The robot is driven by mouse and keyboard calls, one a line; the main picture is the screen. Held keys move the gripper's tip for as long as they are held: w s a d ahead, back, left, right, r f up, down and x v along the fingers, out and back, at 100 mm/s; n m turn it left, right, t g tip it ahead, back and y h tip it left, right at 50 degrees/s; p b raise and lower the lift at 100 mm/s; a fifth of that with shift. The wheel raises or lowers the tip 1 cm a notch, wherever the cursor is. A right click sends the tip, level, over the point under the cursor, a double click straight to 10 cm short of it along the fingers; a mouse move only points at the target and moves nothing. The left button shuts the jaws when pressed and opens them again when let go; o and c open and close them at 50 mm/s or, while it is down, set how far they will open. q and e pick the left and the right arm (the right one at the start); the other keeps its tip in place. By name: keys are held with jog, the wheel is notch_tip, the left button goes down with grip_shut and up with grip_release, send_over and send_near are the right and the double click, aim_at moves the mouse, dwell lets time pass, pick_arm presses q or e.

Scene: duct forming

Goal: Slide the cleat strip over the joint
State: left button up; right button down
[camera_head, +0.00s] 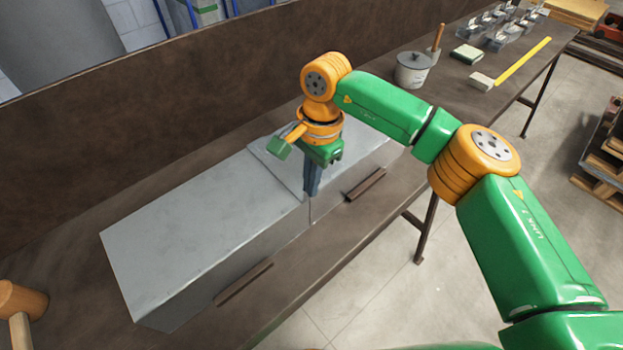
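Two grey sheet-metal duct sections lie end to end on the brown bench: a long left section (200,225) and a right section (377,158). The joint (308,212) between them shows as a seam down the front face. A thin, light raised edge (272,170) runs along the top at the joint; I cannot tell whether this is the cleat strip. My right gripper (312,192) points down at the front top edge of the joint. Its dark fingers look close together, and whatever lies between them is hidden. My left gripper is out of view.
Brown bars (243,284) (367,184) lie along the duct's front. A wooden mallet (20,300) is at the lower left. A grey pot (413,70), a sponge-like block (467,54) and a yellow stick (523,62) are at the back right. A brown panel (150,110) rises behind.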

jog(key=shift+w+a, duration=0.1)
jog(key=shift+w, duration=0.1)
jog(key=c, duration=1)
grip_release()
